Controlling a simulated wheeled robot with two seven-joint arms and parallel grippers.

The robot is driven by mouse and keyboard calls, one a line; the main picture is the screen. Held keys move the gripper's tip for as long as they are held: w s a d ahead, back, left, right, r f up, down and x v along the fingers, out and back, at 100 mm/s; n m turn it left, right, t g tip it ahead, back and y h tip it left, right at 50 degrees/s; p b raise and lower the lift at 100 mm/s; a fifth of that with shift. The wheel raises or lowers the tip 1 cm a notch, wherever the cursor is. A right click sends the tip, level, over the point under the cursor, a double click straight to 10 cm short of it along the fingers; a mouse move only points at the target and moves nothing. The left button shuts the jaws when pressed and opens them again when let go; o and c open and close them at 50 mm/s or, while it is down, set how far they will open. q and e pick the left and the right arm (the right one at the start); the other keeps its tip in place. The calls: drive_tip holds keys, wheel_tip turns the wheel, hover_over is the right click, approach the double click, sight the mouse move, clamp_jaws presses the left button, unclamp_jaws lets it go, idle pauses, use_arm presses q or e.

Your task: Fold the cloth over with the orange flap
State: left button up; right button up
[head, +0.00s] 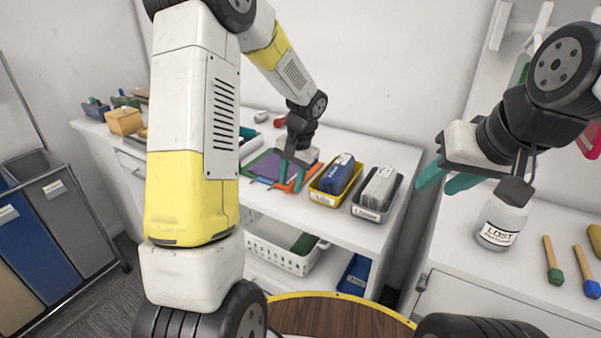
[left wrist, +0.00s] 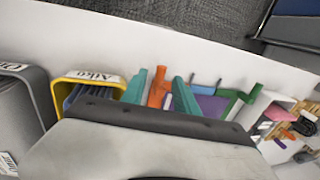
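The cloth (head: 262,165) lies on the white counter, mostly purple with green and blue parts at its edges. Its orange flap (head: 286,187) is at the near right side. My left gripper (head: 290,184) is over the orange flap, its two teal fingers apart. In the left wrist view the orange flap (left wrist: 160,88) shows between the fingers, and the purple cloth (left wrist: 212,105) lies to the right, partly hidden by the gripper body. I cannot tell whether the fingers touch the cloth. My right gripper (head: 440,184) hangs empty at the right, fingers apart, far from the cloth.
A yellow-rimmed bin (head: 325,196) with blue contents stands close right of the cloth, with a dark grey bin (head: 369,211) beside it. A white basket (head: 285,250) is under the counter.

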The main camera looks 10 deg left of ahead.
use_arm(q)
drive_tip(key=shift+a+f, duration=0.1)
drive_tip(key=shift+f, duration=0.4)
clamp_jaws()
idle(1.1)
